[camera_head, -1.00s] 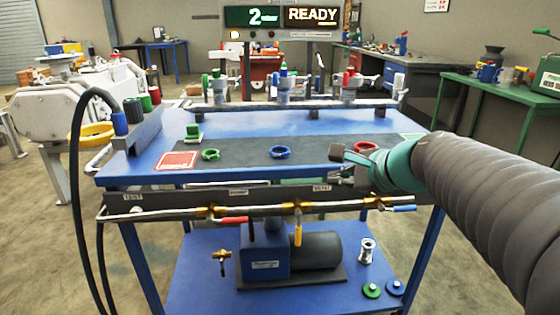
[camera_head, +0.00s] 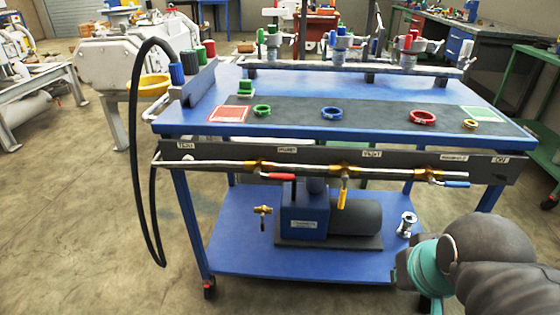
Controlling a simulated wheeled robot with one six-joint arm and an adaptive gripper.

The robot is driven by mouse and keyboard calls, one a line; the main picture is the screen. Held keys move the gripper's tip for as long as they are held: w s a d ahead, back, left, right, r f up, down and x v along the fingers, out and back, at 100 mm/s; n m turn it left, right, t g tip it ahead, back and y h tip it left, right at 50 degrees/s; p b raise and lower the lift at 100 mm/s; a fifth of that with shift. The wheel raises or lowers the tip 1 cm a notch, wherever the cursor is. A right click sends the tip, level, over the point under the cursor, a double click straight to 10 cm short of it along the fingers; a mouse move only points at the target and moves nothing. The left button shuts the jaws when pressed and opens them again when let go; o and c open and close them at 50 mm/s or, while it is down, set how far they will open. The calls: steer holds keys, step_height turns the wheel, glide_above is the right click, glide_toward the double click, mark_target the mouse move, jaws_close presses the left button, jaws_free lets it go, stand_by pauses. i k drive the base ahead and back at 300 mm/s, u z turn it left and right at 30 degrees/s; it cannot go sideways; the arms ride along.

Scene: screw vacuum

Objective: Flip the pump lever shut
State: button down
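A pipe (camera_head: 215,166) runs along the front panel of the blue table and carries three valve levers. The red lever (camera_head: 278,176) and the blue lever (camera_head: 455,183) lie along the pipe. The yellow lever (camera_head: 343,195) hangs straight down, across the pipe. The small labels above are too blurred to tell which lever is the pump's. My gripper (camera_head: 402,268) is at the lower right, below the blue lever and apart from all the levers. The teal wrist shows, but the fingers are mostly hidden, so its opening cannot be told.
A pump (camera_head: 308,215) stands on the blue lower shelf (camera_head: 235,250), beside a small silver fitting (camera_head: 406,223). Red, green and blue rings lie on the dark mat (camera_head: 370,118). A black hose (camera_head: 136,150) loops down at the left. The floor in front is clear.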

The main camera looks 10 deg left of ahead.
mark_target(257, 173)
steer(key=z, duration=1.45)
steer(key=i, duration=0.45)
steer(key=u, duration=1.65)
